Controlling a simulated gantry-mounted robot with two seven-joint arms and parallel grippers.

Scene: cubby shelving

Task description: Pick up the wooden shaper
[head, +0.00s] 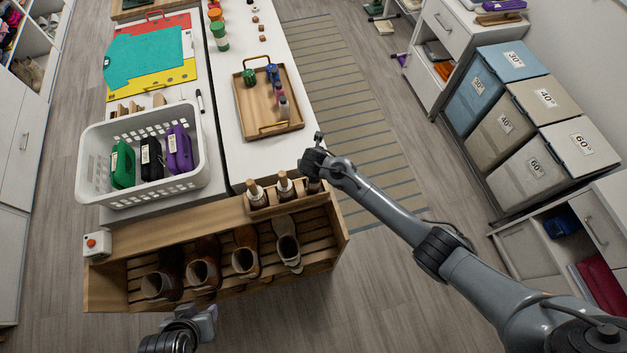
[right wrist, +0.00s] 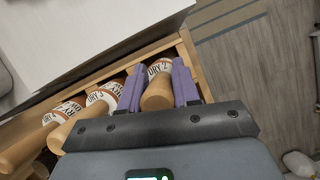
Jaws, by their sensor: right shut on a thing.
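Wooden shapers with white printed labels stand in a row in a narrow wooden compartment (head: 285,204) on top of the boot rack. Two of them, the left shaper (head: 256,194) and the middle shaper (head: 284,186), show clearly in the head view. My right gripper (head: 314,174) is over the right end of the row and partly hides the rightmost shaper. In the right wrist view its purple fingers are shut on that wooden shaper (right wrist: 158,92), one on each side; it is still in or close to the compartment. My left gripper (head: 205,315) is low at the bottom edge, its fingers unclear.
Several boots (head: 245,258) stand in the slatted wooden rack (head: 103,282). A white basket (head: 95,165) holds coloured pouches. A wooden tray (head: 284,126) with bottles lies on the white table. Bins (head: 508,125) stand at right; floor between is open.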

